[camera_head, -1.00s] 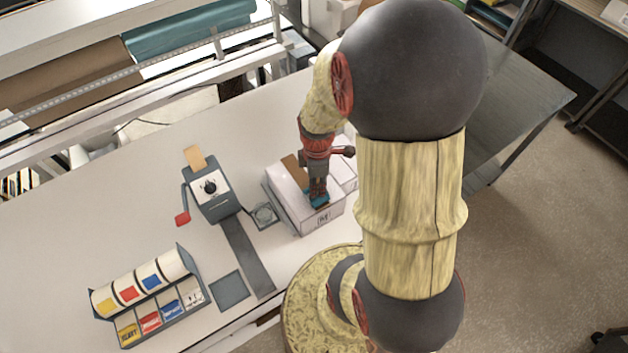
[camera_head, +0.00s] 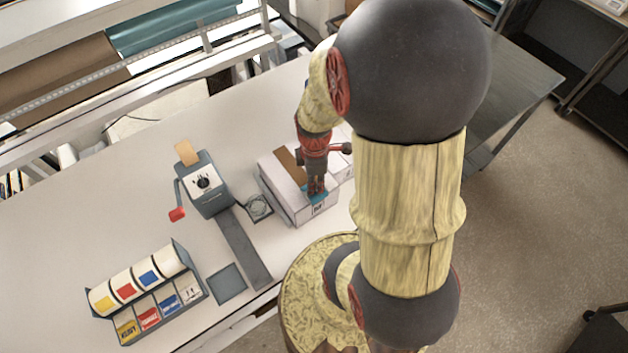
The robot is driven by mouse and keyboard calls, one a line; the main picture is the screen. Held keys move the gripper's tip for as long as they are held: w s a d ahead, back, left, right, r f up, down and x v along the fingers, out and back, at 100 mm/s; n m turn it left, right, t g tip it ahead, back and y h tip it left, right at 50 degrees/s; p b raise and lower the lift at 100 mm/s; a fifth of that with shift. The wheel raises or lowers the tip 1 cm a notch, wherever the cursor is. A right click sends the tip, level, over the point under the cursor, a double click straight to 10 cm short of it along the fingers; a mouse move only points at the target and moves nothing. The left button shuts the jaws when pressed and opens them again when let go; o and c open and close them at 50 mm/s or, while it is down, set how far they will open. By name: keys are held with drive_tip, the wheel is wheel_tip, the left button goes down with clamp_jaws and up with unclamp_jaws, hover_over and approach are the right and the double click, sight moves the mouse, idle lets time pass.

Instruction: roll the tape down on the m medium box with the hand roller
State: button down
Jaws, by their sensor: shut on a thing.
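The m medium box (camera_head: 279,188) is a white closed carton with an M mark on its front face, on the white table. A strip of brown tape (camera_head: 289,163) runs along its top. My gripper (camera_head: 316,187) points down over the front part of the box top. It is shut on the hand roller (camera_head: 319,197), of which only a teal part shows low between and beside the fingers. The roller is at or very near the box top by the tape's front end; exact contact is too small to tell. My gripper hides the tape beneath it.
A tape dispenser (camera_head: 206,190) with a red-handled crank stands left of the box. A label rack (camera_head: 148,293) is at the front left. Another white box (camera_head: 343,150) stands close behind my gripper. The table's back left is clear.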

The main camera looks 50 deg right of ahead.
drive_tip(key=shift+r+p, duration=2.35)
drive_tip(key=shift+r, duration=0.65)
drive_tip(key=shift+f, duration=0.15)
